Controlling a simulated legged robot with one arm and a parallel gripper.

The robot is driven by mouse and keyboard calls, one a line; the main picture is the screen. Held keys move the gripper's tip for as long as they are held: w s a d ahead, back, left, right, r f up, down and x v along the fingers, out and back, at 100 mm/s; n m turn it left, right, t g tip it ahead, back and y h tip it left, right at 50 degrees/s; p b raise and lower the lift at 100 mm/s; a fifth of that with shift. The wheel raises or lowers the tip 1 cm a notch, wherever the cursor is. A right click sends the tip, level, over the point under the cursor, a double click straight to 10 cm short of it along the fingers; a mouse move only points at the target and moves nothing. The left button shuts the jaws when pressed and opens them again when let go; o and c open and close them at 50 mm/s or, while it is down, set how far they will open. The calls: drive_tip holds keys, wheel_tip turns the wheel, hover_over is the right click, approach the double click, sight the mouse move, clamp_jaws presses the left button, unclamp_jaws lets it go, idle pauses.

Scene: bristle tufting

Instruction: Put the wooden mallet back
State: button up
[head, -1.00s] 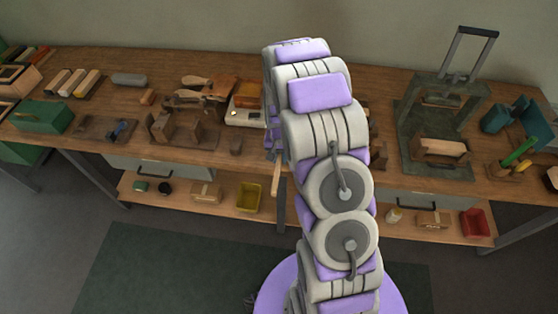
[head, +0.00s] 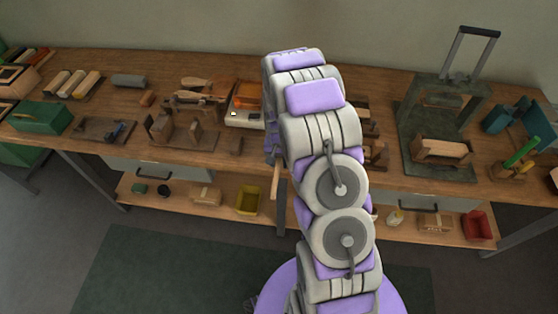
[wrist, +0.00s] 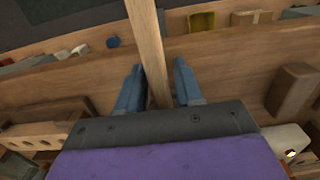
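The wooden mallet shows as a long pale handle (wrist: 148,40) in the wrist view, running from the top edge down between my two blue-grey fingers. My gripper (wrist: 158,75) appears shut on this handle, with a finger on each side. In the head view the handle (head: 275,180) hangs by the front edge of the workbench, just left of my arm. The mallet's head is not visible in either view. My fingers are hidden behind my arm in the head view.
The wooden workbench (head: 330,183) is crowded. Wooden holders (head: 180,128) and a scale (head: 245,118) stand left of my arm; a dark press frame (head: 435,120) stands right. A lower shelf carries a yellow bin (head: 249,198) and a red bin (head: 478,225). A small wooden block (wrist: 292,88) lies right of my fingers.

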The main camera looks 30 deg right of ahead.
drive_tip(key=shift+o, duration=0.9)
wheel_tip(320, 180, up, 12)
drive_tip(key=p, duration=0.3)
drive_tip(key=shift+w+d+f, duration=0.1)
drive_tip(key=shift+w+f, duration=0.05)
drive_tip(key=shift+f, duration=0.05)
drive_tip(key=s+a+r+n, duration=0.1)
drive_tip(key=s+a+r, duration=0.2)
drive_tip(key=s+r, duration=0.3)
drive_tip(key=s+a+r+n+g, duration=0.1)
drive_tip(key=s+a+r+n, duration=0.15)
drive_tip(key=s+r, duration=0.3)
drive_tip(key=s+a+r, duration=0.4)
drive_tip(key=s+r, duration=0.2)
drive_tip(key=s, duration=0.1)
drive_tip(key=s+a+r+n, duration=0.1)
drive_tip(key=s, duration=0.7)
drive_tip(key=s+a+r+n, duration=0.2)
drive_tip(key=s, duration=0.6)
drive_tip(key=shift+a+g, duration=0.15)
drive_tip(key=shift+g, duration=0.15)
drive_tip(key=shift+f, duration=0.15)
